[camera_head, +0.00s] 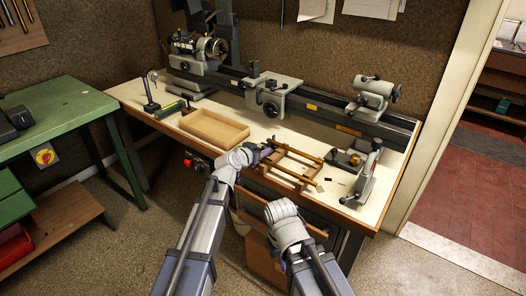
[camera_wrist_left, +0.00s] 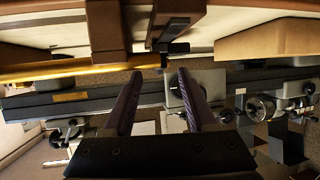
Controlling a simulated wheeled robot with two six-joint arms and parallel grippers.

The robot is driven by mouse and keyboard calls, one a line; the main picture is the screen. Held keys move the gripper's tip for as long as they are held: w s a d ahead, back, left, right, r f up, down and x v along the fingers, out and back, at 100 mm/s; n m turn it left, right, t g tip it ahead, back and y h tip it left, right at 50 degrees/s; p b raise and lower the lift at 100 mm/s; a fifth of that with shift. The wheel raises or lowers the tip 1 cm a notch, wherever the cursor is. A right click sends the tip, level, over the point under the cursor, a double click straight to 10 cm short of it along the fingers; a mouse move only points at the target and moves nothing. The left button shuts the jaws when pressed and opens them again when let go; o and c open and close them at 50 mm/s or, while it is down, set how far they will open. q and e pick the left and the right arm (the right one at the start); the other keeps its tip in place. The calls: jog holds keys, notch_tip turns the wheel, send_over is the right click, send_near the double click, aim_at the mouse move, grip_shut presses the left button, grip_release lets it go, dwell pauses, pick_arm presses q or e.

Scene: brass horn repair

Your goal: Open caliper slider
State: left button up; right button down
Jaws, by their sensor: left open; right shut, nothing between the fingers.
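My left gripper (camera_head: 262,153) is at the left end of a wooden frame (camera_head: 305,182) with brass rods. In the left wrist view its two dark fingers (camera_wrist_left: 160,74) stand apart with nothing gripped. A small dark piece (camera_wrist_left: 173,48) under a dark brown bar (camera_wrist_left: 180,18) shows just beyond the fingertips; contact is not visible. I cannot tell if this piece is the caliper slider, and no caliper stands out clearly. A brass rod (camera_wrist_left: 60,69) runs left from there, past a wooden block (camera_wrist_left: 107,30). My right gripper (camera_head: 284,210) is shut and empty, low before the bench; its fingers are hard to make out.
A shallow wooden tray (camera_head: 214,131) lies left of the frame. A lathe (camera_head: 270,88) runs along the back of the bench. A grey tool (camera_head: 364,180) stands at the right, with a small black piece (camera_head: 331,180) on the bench nearby. A green table (camera_head: 60,112) is at the left.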

aim_at(264, 147)
pick_arm(q)
jog(key=x, duration=0.3)
jog(key=shift+b, duration=0.35)
jog(key=shift+c, duration=0.3)
grip_shut()
dwell(0.7)
